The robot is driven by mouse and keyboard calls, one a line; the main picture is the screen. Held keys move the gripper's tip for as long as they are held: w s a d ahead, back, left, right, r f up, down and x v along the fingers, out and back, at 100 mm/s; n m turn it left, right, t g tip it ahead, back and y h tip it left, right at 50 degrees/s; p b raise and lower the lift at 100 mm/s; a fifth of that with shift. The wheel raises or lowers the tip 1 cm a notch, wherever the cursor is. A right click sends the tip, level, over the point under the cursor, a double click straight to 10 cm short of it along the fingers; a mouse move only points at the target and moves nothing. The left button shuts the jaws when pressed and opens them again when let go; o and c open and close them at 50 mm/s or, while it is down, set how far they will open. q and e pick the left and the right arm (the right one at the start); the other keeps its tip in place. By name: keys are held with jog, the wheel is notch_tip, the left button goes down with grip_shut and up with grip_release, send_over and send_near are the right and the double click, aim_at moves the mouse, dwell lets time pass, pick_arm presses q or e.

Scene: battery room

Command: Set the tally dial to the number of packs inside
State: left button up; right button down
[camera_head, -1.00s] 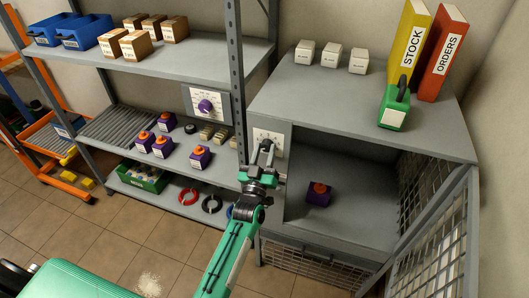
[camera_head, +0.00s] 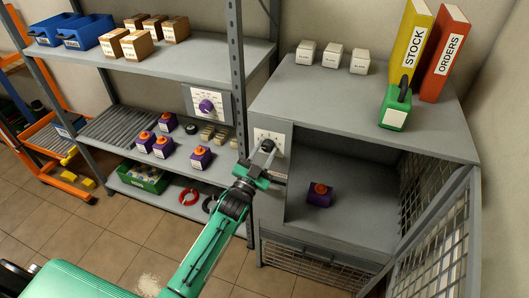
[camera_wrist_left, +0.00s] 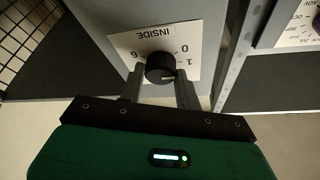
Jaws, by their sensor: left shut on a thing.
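The tally dial is a black knob (camera_wrist_left: 160,67) on a white plate (camera_wrist_left: 188,42) marked INSIDE, with 0, 1 and 6 readable in the left wrist view. The plate (camera_head: 277,136) is on the left front post of the grey cage cabinet in the head view. My left gripper (camera_head: 266,150) is shut on the knob, one finger on each side. The pointer's exact setting is hard to tell. Inside the open cabinet (camera_head: 360,190) sits one purple pack (camera_head: 319,194) with an orange top. My right gripper is not in view.
The mesh door (camera_head: 435,235) stands open at the right. Another dial (camera_head: 207,105) with a purple knob is on the rack at left, above more purple packs (camera_head: 163,147). White boxes (camera_head: 333,55), binders (camera_head: 413,45) and a green padlock-shaped thing (camera_head: 396,107) stand on the cabinet top.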

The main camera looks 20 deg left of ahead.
pick_arm(q)
jog(key=shift+m+h, duration=0.4)
jog(key=shift+m, duration=0.3)
jog(key=o, duration=1)
jog(key=shift+c, duration=0.2)
jog(key=shift+s, duration=0.1)
jog(key=shift+s+a+f, duration=0.1)
jog(key=shift+s+f, duration=0.15)
jog(key=shift+s, duration=0.05)
jog(key=b+v, duration=0.4)
jog(key=v, duration=0.9)
jog(key=shift+r, duration=0.35)
jog(key=shift+f, duration=0.1)
